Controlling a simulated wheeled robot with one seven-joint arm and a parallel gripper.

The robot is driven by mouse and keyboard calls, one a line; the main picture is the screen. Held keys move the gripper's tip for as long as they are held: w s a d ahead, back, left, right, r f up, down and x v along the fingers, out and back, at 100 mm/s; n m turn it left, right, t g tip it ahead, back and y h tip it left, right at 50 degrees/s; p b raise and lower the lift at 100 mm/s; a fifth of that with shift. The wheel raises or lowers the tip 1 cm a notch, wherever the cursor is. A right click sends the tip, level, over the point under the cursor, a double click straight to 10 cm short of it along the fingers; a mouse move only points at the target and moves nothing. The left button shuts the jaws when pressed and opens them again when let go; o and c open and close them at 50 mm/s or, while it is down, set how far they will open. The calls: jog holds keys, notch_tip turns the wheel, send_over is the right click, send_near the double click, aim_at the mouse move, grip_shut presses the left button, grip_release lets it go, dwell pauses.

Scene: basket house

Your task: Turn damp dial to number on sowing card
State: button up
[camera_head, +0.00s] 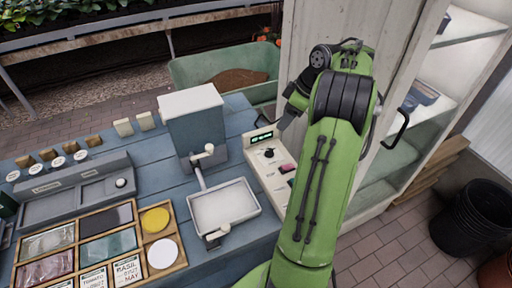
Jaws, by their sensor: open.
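A cream control box (264,174) stands on the blue bench, left of my arm. It has a small lit green display (261,137), a black round dial (269,153), and a red and a dark control below. The display's digits and the dial's markings are too small to read. My gripper (288,118) is open just above and right of the box's far end, apart from the dial; my arm partly hides it. Printed cards lie in the wooden tray at the front left, among them one reading BASIL and MAY (129,270). I cannot tell which is the sowing card.
A blue-grey box (195,135) with a cream lid and a white pan (224,208) with handles stand left of the control box. A wooden tray (182,248) holds samples and discs. A white cabinet (313,35) with open shelves stands behind my arm. A green tub (195,68) is behind the bench.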

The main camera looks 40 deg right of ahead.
jog(key=d+f, duration=0.2)
jog(key=b, duration=0.7)
send_near(269, 150)
jog(key=x, duration=0.8)
jog(key=shift+f, duration=0.3)
jog(key=c, duration=1)
